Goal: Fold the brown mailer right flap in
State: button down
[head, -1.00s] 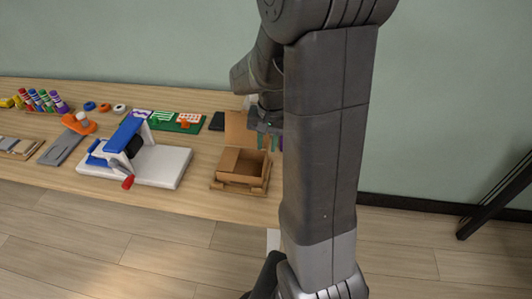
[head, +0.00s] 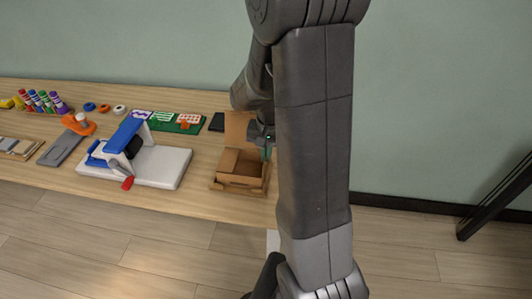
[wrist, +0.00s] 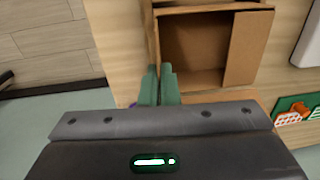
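The brown mailer (head: 241,182) is an open cardboard box near the table's front edge, with its back panel (head: 238,128) standing up. In the wrist view the mailer (wrist: 193,48) is seen turned around. A flap (wrist: 247,48) lies inward over the side at the right of the wrist view, which is the left side in the head view. The opposite side, the right one in the head view, shows as a narrow upright strip (wrist: 152,38). My gripper (wrist: 159,72) has its green fingers together beside that strip. Contact cannot be made out. My arm hides part of the right side in the head view.
A white board with a blue-and-white device (head: 165,168) stands left of the mailer. A black item (head: 217,122) and a green board (head: 180,125) lie behind it. Bare table (head: 202,170) shows between the white board and the mailer.

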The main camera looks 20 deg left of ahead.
jog(key=shift+a, duration=0.1)
jog(key=a+h, duration=0.1)
jog(key=h, duration=0.1)
jog(key=t+h, duration=0.1)
jog(key=h, duration=0.1)
jog(key=a+f+h, duration=0.1)
jog(key=h, duration=0.1)
jog(key=shift+s+a+t+h+p, duration=0.3)
jog(key=shift+s+a+h+p, duration=0.05)
jog(key=shift+h+p, duration=0.05)
jog(key=shift+s+a+f+t+h+b, duration=0.1)
jog(key=shift+a+f+t+h+b, duration=0.15)
jog(key=shift+h, duration=0.7)
jog(key=shift+a+f+t+h+b, duration=0.15)
jog(key=shift+a+t+h, duration=0.1)
jog(key=shift+h, duration=0.7)
jog(key=c, duration=1.7)
grip_release()
